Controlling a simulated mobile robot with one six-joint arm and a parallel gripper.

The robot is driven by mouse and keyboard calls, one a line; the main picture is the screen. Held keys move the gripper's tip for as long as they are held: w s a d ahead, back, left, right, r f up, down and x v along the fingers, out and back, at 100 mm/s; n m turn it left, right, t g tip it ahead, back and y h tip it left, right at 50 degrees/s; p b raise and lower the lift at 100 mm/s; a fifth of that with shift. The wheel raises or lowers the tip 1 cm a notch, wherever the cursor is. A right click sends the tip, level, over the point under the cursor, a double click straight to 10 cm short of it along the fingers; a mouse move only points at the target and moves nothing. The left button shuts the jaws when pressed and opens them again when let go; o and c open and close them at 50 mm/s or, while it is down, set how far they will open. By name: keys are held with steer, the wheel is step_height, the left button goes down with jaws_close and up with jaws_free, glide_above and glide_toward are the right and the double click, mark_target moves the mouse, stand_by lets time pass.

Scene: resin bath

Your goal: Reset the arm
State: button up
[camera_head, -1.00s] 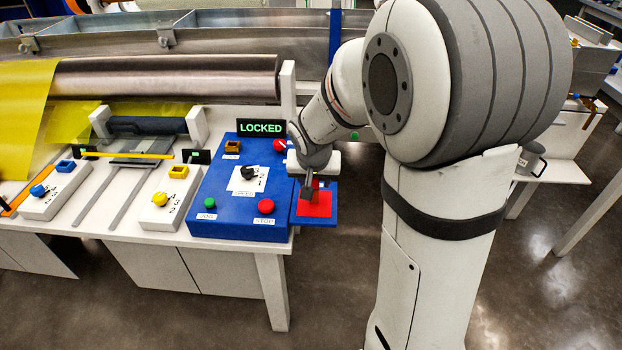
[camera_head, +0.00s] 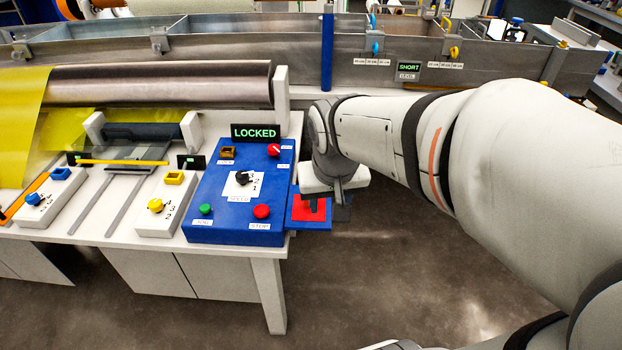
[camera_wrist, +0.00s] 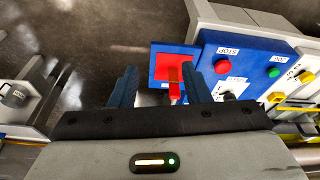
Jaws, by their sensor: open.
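My gripper (camera_head: 328,207) hangs beside the right edge of the blue control box (camera_head: 210,183), over or near a small blue plate with a red square (camera_head: 303,210). In the wrist view my gripper (camera_wrist: 160,84) has its two dark fingers spread apart with nothing clamped between them. The red square (camera_wrist: 163,66) shows beyond the fingers, with a narrow red piece (camera_wrist: 174,84) on it near the right finger. My forearm crosses the head view from the right. The fingertips are partly hidden by the gripper body in the head view.
The box carries a green JOG button (camera_head: 205,210), a red STOP button (camera_head: 262,211), a black dial (camera_head: 242,178) and a red knob (camera_head: 274,150). A display (camera_head: 255,132) reads LOCKED. A metal trough (camera_head: 390,50) runs behind. Open floor (camera_head: 400,270) lies right of the table.

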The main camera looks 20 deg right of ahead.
steer(key=s+a+f+n, duration=0.1)
steer(key=s, duration=0.5)
steer(key=shift+f+g+y, duration=0.3)
steer(key=shift+f+g, duration=0.05)
steer(key=shift+g, duration=0.05)
step_height(320, 180, up, 8)
steer(key=p, duration=0.6)
steer(key=shift+s+f+p, duration=0.25)
steer(key=shift+p, duration=0.15)
steer(key=shift+d, duration=0.1)
stand_by(0.4)
